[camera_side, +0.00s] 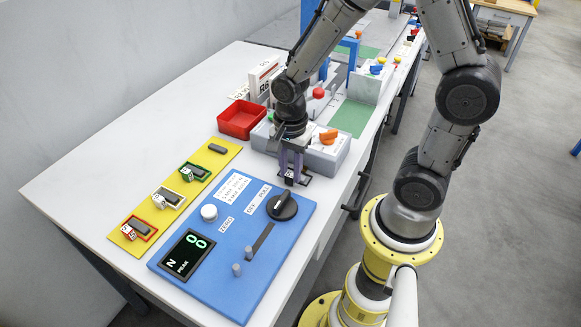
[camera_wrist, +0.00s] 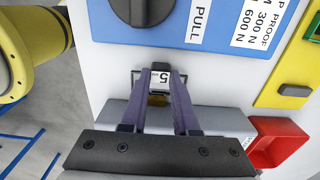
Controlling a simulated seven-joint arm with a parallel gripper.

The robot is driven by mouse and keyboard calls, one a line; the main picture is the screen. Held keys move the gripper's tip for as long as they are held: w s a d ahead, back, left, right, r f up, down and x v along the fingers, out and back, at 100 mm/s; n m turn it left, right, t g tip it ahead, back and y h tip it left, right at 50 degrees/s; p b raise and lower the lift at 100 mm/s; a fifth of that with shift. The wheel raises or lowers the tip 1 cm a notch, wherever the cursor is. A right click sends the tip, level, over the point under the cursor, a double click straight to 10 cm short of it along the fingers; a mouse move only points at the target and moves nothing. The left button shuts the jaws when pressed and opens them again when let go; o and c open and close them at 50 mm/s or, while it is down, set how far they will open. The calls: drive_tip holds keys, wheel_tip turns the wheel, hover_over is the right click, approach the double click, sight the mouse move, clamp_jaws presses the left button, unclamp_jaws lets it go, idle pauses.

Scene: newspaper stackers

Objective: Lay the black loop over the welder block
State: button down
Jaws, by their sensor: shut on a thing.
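My gripper (camera_side: 292,163) points down near the right edge of the table, between the blue panel and the grey box. It is shut on the black loop (camera_side: 304,181), a small dark frame at or just above the white table top; whether it touches is unclear. In the wrist view my gripper (camera_wrist: 159,74) has the loop (camera_wrist: 160,66) between its purple-grey fingers, with a white tag marked 5, partly hidden. A bare dark block (camera_side: 217,148) lies on the upper end of the yellow board; it also shows in the wrist view (camera_wrist: 295,90). No label shows which block is the welder block.
The yellow board (camera_side: 186,213) also bears red, white and green loops with tags around dark blocks. The blue panel (camera_side: 205,290) has a black knob (camera_side: 282,206) and a display. A red tray (camera_side: 240,119) and the grey box (camera_side: 340,155) with an orange lever stand behind.

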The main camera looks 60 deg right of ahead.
drive_tip(key=shift+f, duration=0.35)
drive_tip(key=c, duration=0.6)
unclamp_jaws()
drive_tip(key=shift+r, duration=0.1)
drive_tip(key=shift+r, duration=10.3)
